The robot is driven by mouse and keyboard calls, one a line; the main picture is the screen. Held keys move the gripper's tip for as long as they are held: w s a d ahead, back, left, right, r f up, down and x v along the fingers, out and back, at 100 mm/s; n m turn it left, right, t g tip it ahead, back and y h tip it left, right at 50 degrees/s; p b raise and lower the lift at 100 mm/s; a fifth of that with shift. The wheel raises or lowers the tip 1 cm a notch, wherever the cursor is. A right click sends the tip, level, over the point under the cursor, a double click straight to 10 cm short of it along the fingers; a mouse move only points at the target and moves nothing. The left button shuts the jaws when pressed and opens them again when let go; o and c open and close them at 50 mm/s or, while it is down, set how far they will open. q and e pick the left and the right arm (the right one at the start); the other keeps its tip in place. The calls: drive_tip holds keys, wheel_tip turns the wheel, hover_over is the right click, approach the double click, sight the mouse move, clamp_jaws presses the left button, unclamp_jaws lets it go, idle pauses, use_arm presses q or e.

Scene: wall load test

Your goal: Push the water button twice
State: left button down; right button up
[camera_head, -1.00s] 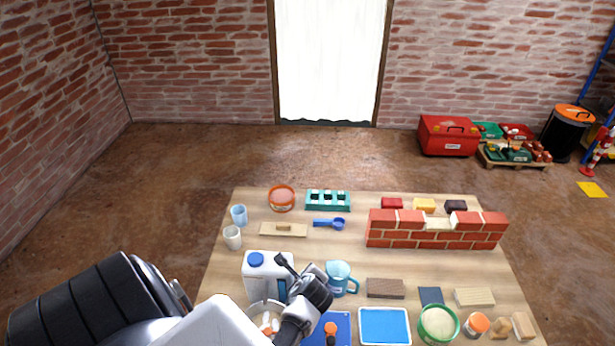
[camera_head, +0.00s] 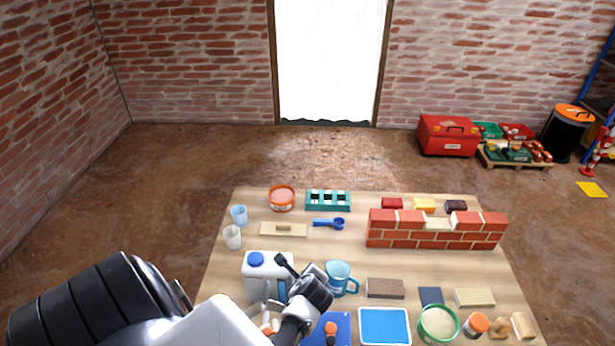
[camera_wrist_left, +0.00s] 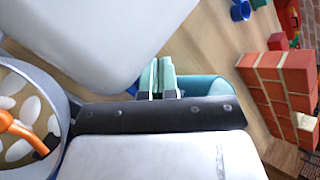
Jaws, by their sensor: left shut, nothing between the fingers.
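A white water container with a blue cap (camera_head: 257,259) stands at the near left of the table; its white body (camera_head: 268,268) also fills the upper left of the left wrist view (camera_wrist_left: 100,35). My left gripper (camera_wrist_left: 160,62) is shut and empty, its pale green fingertips close beside the container. I cannot tell whether they touch it. In the head view my wrist hides part of the container's front, and I cannot make out the water button. A teal mug (camera_head: 338,278) stands just right of my left gripper. My right gripper is not in view.
A blue tray (camera_head: 385,326) and a green-rimmed bucket (camera_head: 438,325) line the near edge. A low brick wall (camera_head: 435,232) stands at the right. The table's middle (camera_head: 310,250) is fairly clear.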

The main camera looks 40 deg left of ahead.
use_arm(q)
drive_tip(key=shift+f, duration=0.1)
drive_tip(key=shift+f, duration=0.3)
drive_tip(key=shift+f+b, duration=0.45)
drive_tip(key=shift+f, duration=0.25)
idle(0.7)
idle(0.4)
drive_tip(key=shift+r+p, duration=1.15)
drive_tip(key=shift+p, duration=0.2)
wheel_tip(320, 180, up, 5)
drive_tip(key=p, duration=0.5)
drive_tip(key=shift+p, duration=0.4)
